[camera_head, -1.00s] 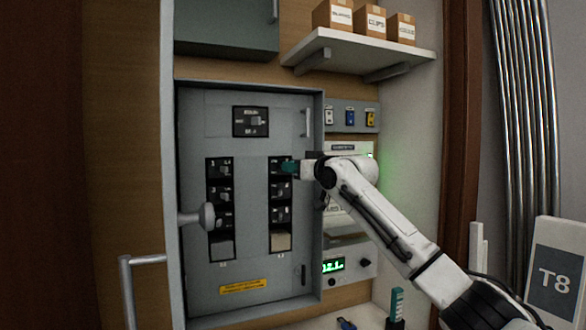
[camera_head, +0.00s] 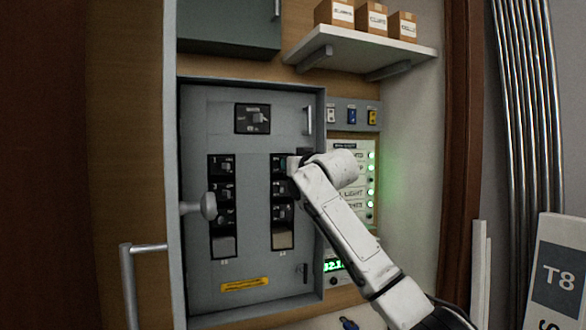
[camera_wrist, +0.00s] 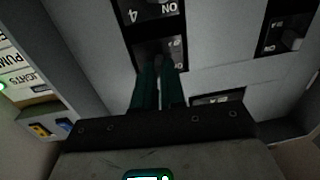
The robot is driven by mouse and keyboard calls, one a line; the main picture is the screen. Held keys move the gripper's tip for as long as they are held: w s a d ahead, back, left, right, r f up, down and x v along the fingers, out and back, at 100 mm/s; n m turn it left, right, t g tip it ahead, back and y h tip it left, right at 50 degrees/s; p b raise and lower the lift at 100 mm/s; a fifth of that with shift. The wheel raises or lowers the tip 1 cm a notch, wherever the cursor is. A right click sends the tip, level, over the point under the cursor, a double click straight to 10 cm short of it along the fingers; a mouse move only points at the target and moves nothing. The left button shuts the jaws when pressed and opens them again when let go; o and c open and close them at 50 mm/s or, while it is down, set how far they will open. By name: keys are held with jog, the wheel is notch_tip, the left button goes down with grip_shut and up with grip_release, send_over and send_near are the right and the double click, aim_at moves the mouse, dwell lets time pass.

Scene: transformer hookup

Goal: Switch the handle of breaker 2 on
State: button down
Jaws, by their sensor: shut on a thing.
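The grey breaker panel (camera_head: 245,260) has two columns of black breakers. Breaker 2 (camera_head: 276,170) is at the top of the right column and is mostly covered by my gripper (camera_head: 281,162). In the wrist view, the picture is upside down. There my gripper's teal fingers (camera_wrist: 160,75) are closed around the handle of breaker 2 (camera_wrist: 158,52), which is largely hidden between them. Its ON/OFF position cannot be read. Breaker 4 (camera_wrist: 150,10), marked ON, is just beyond it.
A grey door knob (camera_head: 208,207) sticks out left of the left breaker column. The main breaker (camera_head: 253,119) is above. A status panel (camera_head: 350,146) with green lights is to the right, partly behind my arm. A shelf (camera_head: 385,52) with boxes juts out above.

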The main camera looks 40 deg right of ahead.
jog(key=shift+w+a+f+m+g+h, duration=0.15)
jog(key=shift+a+m+g+h, duration=0.25)
jog(key=shift+m+h, duration=0.55)
jog(key=shift+w+a+r+m+g+h, duration=0.1)
jog(key=shift+w+a+m+g+h, duration=0.15)
jog(key=shift+m+g+h, duration=0.7)
jog(key=shift+w+a+f+m+g+h, duration=0.1)
jog(key=shift+a+m+h, duration=0.3)
jog(key=shift+h, duration=1)
jog(key=c, duration=1.2)
grip_release()
jog(key=shift+a, duration=0.1)
jog(key=b+v, duration=0.1)
jog(key=v, duration=0.9)
jog(key=shift+s+a, duration=0.15)
jog(key=shift+a, duration=0.15)
